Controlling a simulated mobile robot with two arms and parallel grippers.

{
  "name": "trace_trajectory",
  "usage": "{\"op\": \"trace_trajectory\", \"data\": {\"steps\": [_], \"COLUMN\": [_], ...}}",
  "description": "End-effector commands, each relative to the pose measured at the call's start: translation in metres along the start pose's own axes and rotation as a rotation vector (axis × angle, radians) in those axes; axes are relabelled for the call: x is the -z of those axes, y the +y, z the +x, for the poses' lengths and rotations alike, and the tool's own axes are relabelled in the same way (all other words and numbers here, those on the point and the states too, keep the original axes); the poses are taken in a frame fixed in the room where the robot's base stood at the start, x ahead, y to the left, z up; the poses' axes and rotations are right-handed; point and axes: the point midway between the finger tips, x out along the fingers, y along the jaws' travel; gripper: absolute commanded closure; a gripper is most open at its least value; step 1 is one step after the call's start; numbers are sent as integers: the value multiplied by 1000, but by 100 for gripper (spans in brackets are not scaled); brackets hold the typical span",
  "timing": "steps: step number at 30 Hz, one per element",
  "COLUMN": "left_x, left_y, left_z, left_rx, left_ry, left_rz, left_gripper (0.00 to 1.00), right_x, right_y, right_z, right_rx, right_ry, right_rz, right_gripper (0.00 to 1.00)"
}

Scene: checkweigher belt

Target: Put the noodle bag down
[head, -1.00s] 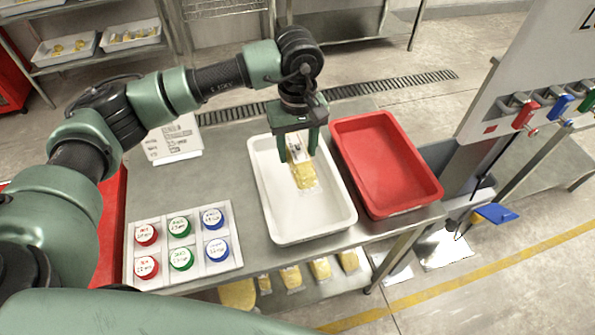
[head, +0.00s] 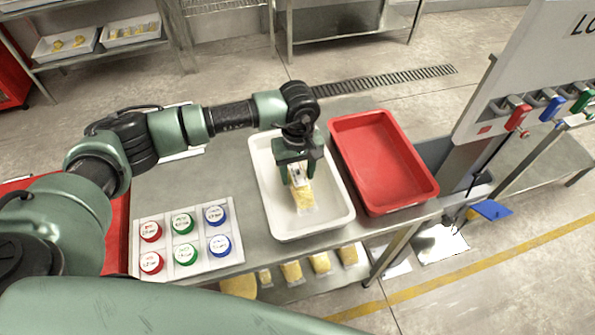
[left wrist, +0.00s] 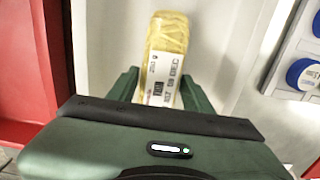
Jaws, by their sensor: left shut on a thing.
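The noodle bag (head: 304,196) is a clear bag of yellow noodles with a white printed label. It is low inside the white tray (head: 334,226); whether it touches the tray floor I cannot tell. My left gripper (head: 298,174) is over the tray, shut on the labelled end of the bag. In the left wrist view the noodle bag (left wrist: 168,36) extends away from between the fingers of my left gripper (left wrist: 162,92), with its label nearest the gripper. My right gripper is not in view.
A red tray (head: 431,188) stands right beside the white one. A board with red, green and blue round pieces (head: 168,248) lies at the front left of the steel table (head: 230,190). More noodle bags (head: 291,271) lie on a shelf below.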

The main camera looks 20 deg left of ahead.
Motion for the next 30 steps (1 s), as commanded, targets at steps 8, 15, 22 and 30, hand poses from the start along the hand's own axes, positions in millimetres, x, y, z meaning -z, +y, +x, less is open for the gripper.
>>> {"op": "trace_trajectory", "data": {"steps": [8, 15, 22, 30], "left_x": [0, 0, 2, 1], "left_y": [0, 0, 1, 0], "left_z": [1, -2, -38, -94], "left_rx": [1, 0, -4, -3], "left_ry": [0, 0, 5, 4], "left_rz": [-1, 0, 1, 0], "left_gripper": [29, 29, 29, 29], "right_x": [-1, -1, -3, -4], "right_y": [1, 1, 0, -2], "right_z": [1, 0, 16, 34], "right_rx": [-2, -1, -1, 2], "right_ry": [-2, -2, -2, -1], "right_rz": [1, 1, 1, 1], "right_gripper": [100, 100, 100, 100]}}
